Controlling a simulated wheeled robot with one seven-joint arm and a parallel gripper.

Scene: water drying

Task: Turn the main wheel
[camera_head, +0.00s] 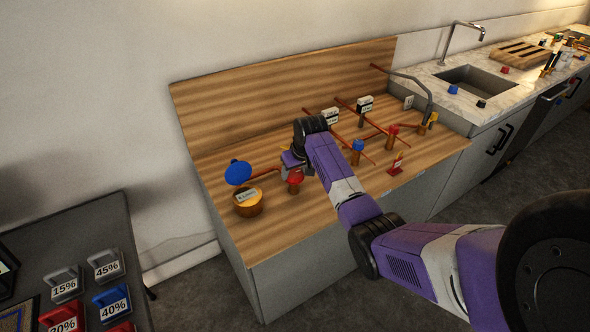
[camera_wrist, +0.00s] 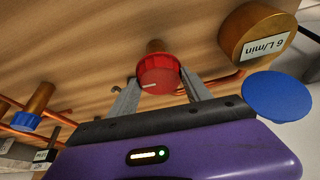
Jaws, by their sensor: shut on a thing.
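A red ribbed wheel (camera_wrist: 158,74) with a white mark on its face sits on a brass stem on the wooden panel. In the head view the red wheel (camera_head: 295,177) is on the left part of the wooden bench, beside the brass gauge. My gripper (camera_wrist: 161,88) has one grey finger on each side of this wheel and is shut on it. In the head view my gripper (camera_head: 290,162) reaches down over the wheel, and its fingers are mostly hidden. Whether this is the main wheel is not labelled.
A brass gauge (camera_head: 250,205) reading 6 L/min, with an open blue lid (camera_head: 238,172), stands close to the left. Copper pipes, a blue wheel (camera_head: 358,145) and another red wheel (camera_head: 393,130) lie to the right. A sink (camera_head: 478,82) is farther right.

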